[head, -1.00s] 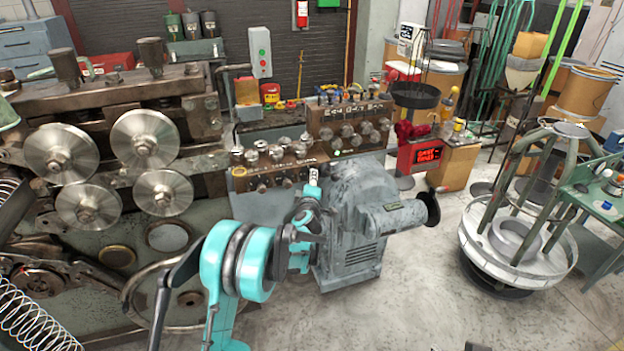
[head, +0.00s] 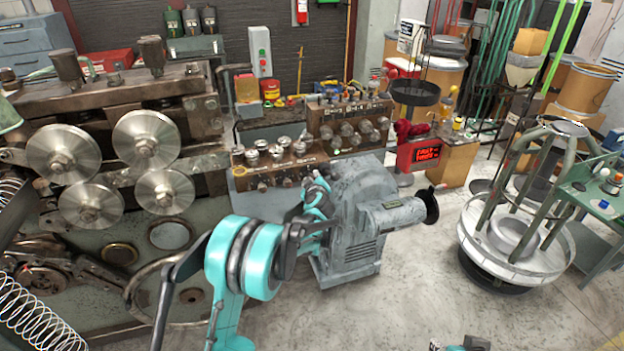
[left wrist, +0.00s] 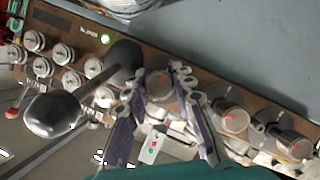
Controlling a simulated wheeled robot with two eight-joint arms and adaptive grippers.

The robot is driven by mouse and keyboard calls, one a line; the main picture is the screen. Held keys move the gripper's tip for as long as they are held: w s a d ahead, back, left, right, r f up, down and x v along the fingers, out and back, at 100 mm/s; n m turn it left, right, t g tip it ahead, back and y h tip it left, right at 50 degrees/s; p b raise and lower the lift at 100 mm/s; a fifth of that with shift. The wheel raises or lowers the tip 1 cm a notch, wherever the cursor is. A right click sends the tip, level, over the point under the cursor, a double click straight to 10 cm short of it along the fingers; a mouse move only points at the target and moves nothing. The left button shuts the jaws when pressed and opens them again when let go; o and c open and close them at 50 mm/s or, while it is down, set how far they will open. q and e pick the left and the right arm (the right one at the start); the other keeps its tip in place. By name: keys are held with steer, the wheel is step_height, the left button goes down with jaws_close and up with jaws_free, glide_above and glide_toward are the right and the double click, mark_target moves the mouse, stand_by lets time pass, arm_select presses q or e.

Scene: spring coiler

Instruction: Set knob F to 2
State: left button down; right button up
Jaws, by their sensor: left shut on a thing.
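The control panel (head: 350,125) with several round metal knobs stands at the middle of the head view. My left gripper (head: 317,182) is at the lower right end of the front row of knobs. In the left wrist view, the two fingers of my left gripper (left wrist: 165,105) stand on either side of a round grey knob (left wrist: 159,84) with a red mark, and are shut on it. The gripper hides this knob in the head view. Another knob (left wrist: 229,118) with a red mark sits to its right. I cannot read the knob letters or scale.
A dark ball-ended lever (left wrist: 55,113) shows left of the fingers in the left wrist view. A grey motor housing (head: 358,225) stands right of my left arm. Large metal rollers (head: 146,139) are at the left. Open floor (head: 420,270) lies at the right.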

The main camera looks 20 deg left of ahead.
stand_by(0.5)
arm_select(q)
steer(key=c, duration=1.3)
jaws_free()
steer(key=shift+o, duration=0.2)
steer(key=v, duration=1.2)
steer(key=shift+r, duration=0.1)
